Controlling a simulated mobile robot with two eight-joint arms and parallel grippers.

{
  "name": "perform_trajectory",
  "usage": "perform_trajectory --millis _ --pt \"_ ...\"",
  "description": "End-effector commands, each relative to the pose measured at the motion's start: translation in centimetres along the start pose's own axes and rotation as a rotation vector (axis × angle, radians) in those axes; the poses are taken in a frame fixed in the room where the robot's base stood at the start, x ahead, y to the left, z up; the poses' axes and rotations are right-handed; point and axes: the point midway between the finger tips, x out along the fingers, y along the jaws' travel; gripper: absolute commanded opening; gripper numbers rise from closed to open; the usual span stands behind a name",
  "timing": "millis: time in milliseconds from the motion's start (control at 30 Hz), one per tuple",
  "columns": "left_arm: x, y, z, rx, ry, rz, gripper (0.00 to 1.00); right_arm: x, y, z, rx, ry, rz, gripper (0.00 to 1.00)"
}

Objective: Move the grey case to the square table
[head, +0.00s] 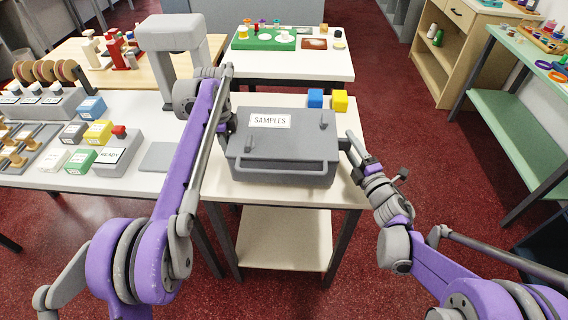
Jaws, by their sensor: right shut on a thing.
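The grey case (282,147), labelled SAMPLES and with a handle on its front, is in the middle of the head view. It is level, over a small pale table with a lower shelf (345,192); I cannot tell whether it rests on the top or is just above it. My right gripper (346,144) is shut on the case's right side. My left gripper (229,122) is at the case's left side, mostly hidden behind my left arm, so its jaws cannot be made out.
Blue (315,98) and yellow (340,100) blocks stand behind the case. A white table (330,65) behind holds a green tray (264,40). The left counter holds small boxes, stamps and a grey stand (172,38). A green-topped bench (525,60) stands right. Red floor is open between.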

Motion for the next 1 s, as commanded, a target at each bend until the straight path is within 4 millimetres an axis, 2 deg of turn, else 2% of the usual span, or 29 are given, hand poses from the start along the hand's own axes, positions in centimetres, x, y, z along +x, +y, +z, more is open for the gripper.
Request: perform_trajectory --millis 233,267,400,433,867,1000 --pt "1.2 0.1 0.0 0.002 0.0 0.0 0.0 0.0 -1.2 0.0 0.001 0.001 0.001 0.0" --pt "1.4 0.1 0.0 0.002 0.0 0.0 0.22 -0.1 -1.4 0.0 0.001 0.0 0.0 0.59" --pt "1.3 0.1 0.0 0.001 0.0 0.0 0.47 -0.1 -1.3 0.0 0.001 0.0 0.0 0.84" --pt "1.3 0.1 0.0 0.001 0.0 0.0 0.5 -0.1 -1.3 0.0 0.001 0.0 0.0 0.87" --pt "1.2 0.1 0.0 0.0 0.0 0.0 0.5 -0.1 -1.3 0.0 0.0 0.0 0.0 0.87" --pt "0.4 0.1 0.0 0.0 0.0 0.0 0.5 -0.1 -1.3 0.0 0.0 0.0 0.0 0.87"
